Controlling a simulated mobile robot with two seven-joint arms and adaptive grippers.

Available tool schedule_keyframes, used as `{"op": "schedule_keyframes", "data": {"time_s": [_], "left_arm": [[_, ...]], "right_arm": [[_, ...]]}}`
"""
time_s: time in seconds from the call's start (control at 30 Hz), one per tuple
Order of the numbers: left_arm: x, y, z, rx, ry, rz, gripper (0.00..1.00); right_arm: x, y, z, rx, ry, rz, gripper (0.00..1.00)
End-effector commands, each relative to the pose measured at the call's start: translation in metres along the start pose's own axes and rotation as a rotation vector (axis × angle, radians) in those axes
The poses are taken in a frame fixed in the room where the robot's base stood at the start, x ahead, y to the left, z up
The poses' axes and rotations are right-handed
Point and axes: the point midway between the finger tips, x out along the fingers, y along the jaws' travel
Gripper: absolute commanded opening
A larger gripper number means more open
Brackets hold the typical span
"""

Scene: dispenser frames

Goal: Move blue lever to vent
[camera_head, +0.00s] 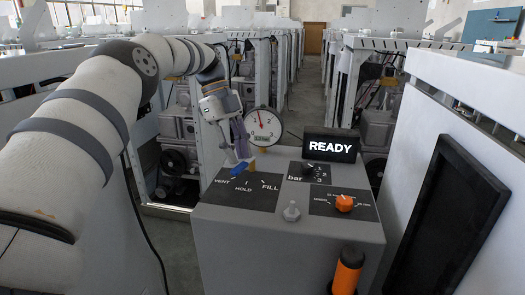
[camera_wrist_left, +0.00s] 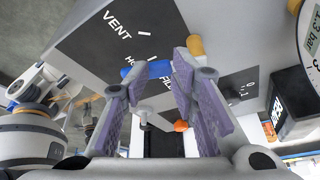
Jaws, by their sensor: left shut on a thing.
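The blue lever (camera_head: 240,170) is on the grey dispenser's black plate (camera_head: 262,195), marked VENT, HOLD and FILL. My left gripper (camera_head: 242,157) comes down from behind and is shut on the lever. In the left wrist view the blue lever (camera_wrist_left: 147,69) shows between the purple fingers (camera_wrist_left: 160,82), by a tan-yellow stub (camera_wrist_left: 195,46). In the head view the lever's blue end slants down to the left, towards the VENT side. I cannot tell which mark it lines up with exactly. My right gripper is not in view.
A pressure gauge (camera_head: 263,128) and a READY display (camera_head: 330,145) stand at the panel's back. A bar knob (camera_head: 309,170), an orange knob (camera_head: 345,203) and a grey peg (camera_head: 291,211) are to the right.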

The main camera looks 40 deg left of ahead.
Motion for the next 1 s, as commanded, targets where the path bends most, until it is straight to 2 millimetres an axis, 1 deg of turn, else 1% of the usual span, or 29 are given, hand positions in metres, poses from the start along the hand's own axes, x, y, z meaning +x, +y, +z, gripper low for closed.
{"op": "schedule_keyframes", "data": {"time_s": [0.03, 0.07, 0.1, 0.17, 0.2, 0.37, 0.4, 0.47, 0.9, 1.0], "left_arm": [[0.0028, 0.0077, 0.0071, 0.004, 0.003, 0.020, 0.00], [0.0042, 0.0065, 0.0061, 0.004, 0.002, 0.021, 0.07], [0.0051, 0.0062, 0.0059, 0.003, 0.001, 0.022, 0.16], [0.0057, 0.0062, 0.0060, 0.002, 0.001, 0.024, 0.29], [0.0060, 0.0063, 0.0060, 0.002, 0.001, 0.024, 0.38], [0.0058, 0.0058, 0.0057, 0.001, 0.001, 0.023, 0.74], [0.0055, 0.0058, 0.0055, 0.001, 0.001, 0.022, 0.84], [0.0049, 0.0057, 0.0053, 0.001, 0.001, 0.022, 0.97], [0.0028, 0.0059, 0.0047, 0.001, 0.001, 0.019, 0.97], [0.0045, 0.0030, 0.0017, -0.004, 0.000, 0.018, 0.97]], "right_arm": [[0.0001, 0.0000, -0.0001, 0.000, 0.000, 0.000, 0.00], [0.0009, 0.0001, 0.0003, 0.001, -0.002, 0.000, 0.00], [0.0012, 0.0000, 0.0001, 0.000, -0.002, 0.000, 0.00], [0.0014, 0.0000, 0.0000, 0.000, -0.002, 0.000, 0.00], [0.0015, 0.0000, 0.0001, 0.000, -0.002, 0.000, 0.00], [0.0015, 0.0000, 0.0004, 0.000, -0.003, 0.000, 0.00], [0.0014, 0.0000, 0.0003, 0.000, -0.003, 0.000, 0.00], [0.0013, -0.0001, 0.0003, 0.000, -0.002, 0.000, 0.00], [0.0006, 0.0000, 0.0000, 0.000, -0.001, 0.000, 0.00], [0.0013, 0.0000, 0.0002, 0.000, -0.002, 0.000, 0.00]]}}
